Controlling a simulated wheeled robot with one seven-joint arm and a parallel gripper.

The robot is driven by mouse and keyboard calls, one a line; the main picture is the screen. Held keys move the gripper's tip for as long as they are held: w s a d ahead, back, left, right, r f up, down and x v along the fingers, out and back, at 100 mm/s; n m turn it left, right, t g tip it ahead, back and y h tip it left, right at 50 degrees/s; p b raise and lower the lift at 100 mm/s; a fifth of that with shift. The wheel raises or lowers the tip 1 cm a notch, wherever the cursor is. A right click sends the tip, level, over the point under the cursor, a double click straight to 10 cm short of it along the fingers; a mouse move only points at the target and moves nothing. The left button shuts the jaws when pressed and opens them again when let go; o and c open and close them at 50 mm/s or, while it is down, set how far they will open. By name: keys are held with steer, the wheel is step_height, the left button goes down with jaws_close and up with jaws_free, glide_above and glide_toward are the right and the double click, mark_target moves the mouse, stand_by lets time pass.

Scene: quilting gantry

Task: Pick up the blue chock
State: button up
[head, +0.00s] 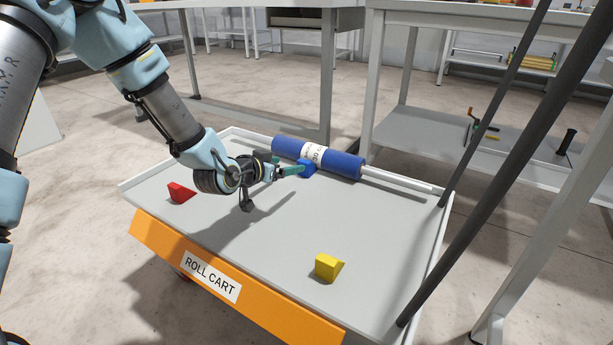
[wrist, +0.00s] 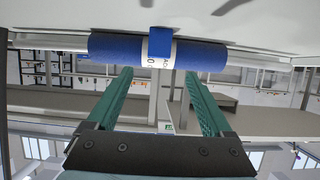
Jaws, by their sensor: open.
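The blue chock (head: 308,169) sits on the cart tray against the near side of the blue roll (head: 343,164). In the wrist view the chock (wrist: 161,42) stands in front of the roll (wrist: 118,49), whose white label is partly behind it. My gripper (head: 299,170) is just left of the chock in the head view, its green fingers pointing at it. In the wrist view my gripper (wrist: 158,72) is open and empty. The chock lies beyond the fingertips, roughly in line with the gap. Whether a fingertip touches it cannot be told.
The roll cart (head: 240,252) has a low rim. A red chock (head: 180,192) lies at its left and a yellow chock (head: 327,267) near its front right. Dark slanted poles (head: 478,155) cross the cart's right side. A workbench (head: 398,150) stands behind. The tray's middle is clear.

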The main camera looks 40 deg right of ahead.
mark_target(302, 163)
steer(key=x, duration=0.3)
steer(key=shift+d+f+b, duration=0.15)
steer(key=shift+d+b, duration=0.1)
steer(key=shift+b, duration=0.1)
steer(key=b+x, duration=0.1)
steer(key=x, duration=0.1)
steer(key=b+x, duration=0.1)
steer(key=x, duration=0.1)
steer(key=shift+d+f, duration=0.2)
steer(key=shift+f, duration=0.2)
steer(key=shift+w+d, duration=0.1)
steer(key=shift+d, duration=0.3)
jaws_close()
